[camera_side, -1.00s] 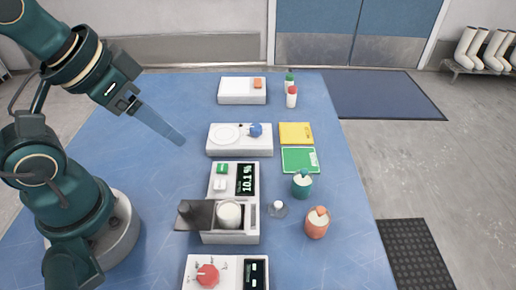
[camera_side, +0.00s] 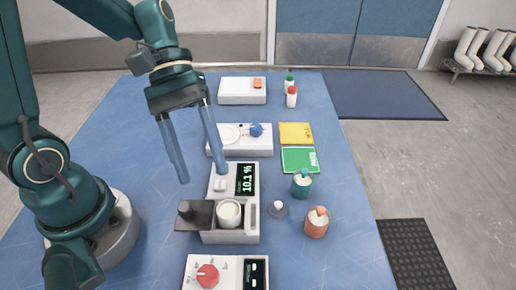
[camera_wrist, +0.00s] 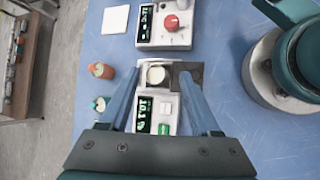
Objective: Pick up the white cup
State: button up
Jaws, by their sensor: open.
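In the wrist view the cup (camera_wrist: 156,75) shows from above, between and beyond my finger tips. My gripper (camera_side: 202,178) is open, its two long blue fingers spread and pointing down. The fingers hang above and behind the grinder, apart from the cup, and hold nothing. One finger covers part of the grinder's button area in the side view. The grinder's dark lid (camera_side: 194,215) is swung out to the left of the cup.
A device with a red knob (camera_side: 207,276) stands in front of the grinder. A scale-like white device (camera_side: 262,147) stands behind it. A green jar (camera_side: 302,184), an orange jar (camera_side: 317,222) and a small clear stopper (camera_side: 278,208) stand to the right. The table is clear at left.

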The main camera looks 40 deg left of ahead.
aim_at(224, 203)
jog(key=f+n+h, duration=0.2)
jog(key=w+f+n+h, duration=0.1)
jog(key=f+n+h, duration=0.1)
jog(key=w+a+f+n+h, duration=0.1)
jog(key=f+n+h, duration=0.1)
jog(key=n, duration=0.1)
jog(key=shift+w+a+f, duration=0.1)
jog(key=shift+w+f, duration=0.05)
jog(key=shift+f+n, duration=0.35)
jog(key=shift+n, duration=0.05)
jog(key=shift+x, duration=2.45)
grip_shut()
